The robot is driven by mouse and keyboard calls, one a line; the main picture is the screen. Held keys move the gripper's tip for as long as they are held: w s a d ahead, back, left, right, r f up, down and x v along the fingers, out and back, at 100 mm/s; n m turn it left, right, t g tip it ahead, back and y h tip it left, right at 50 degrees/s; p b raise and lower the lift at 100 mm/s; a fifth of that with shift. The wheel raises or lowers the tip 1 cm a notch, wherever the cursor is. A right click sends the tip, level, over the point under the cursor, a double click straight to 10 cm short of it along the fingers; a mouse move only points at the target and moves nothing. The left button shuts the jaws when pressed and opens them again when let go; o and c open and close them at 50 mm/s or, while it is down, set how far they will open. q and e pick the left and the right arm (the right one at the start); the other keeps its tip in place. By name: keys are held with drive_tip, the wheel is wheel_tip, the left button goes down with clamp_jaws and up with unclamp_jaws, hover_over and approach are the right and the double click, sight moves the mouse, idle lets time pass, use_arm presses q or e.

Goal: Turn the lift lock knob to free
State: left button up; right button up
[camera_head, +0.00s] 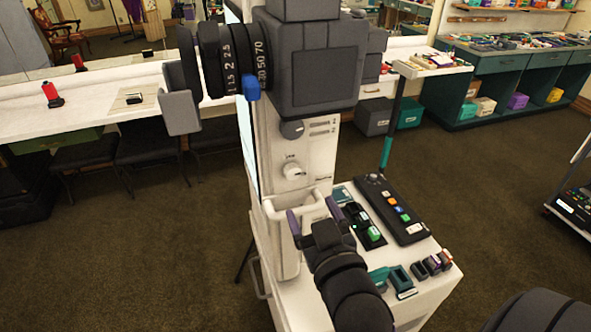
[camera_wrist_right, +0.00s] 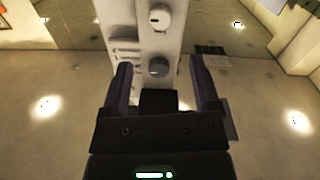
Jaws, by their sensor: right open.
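A white pedestal column (camera_head: 313,160) stands in front of me and carries two round knobs. The upper one is a dark grey knob (camera_head: 292,129). Below it is a white knob (camera_head: 294,171) with a small label above it that I cannot read surely. In the right wrist view, the white knob (camera_wrist_right: 160,17) is above the grey knob (camera_wrist_right: 158,67). My right gripper (camera_head: 314,215) is open, below both knobs in the head view. In the right wrist view, the grey knob appears between the fingers of the gripper (camera_wrist_right: 161,88); contact does not show. My left gripper is out of view.
A large dark camera (camera_head: 305,65) with numbered lens rings tops the column. A white handle (camera_head: 300,208) is close by my right gripper. A white cart top (camera_head: 425,277) at the lower right holds a black control panel (camera_head: 392,208) and small blocks. Open carpet lies to the right.

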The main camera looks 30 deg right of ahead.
sight(294, 175)
drive_tip(key=x, duration=0.9)
drive_tip(key=shift+w+d+f, duration=0.1)
drive_tip(key=shift+w+f, duration=0.05)
drive_tip(key=shift+w, duration=0.1)
clamp_jaws()
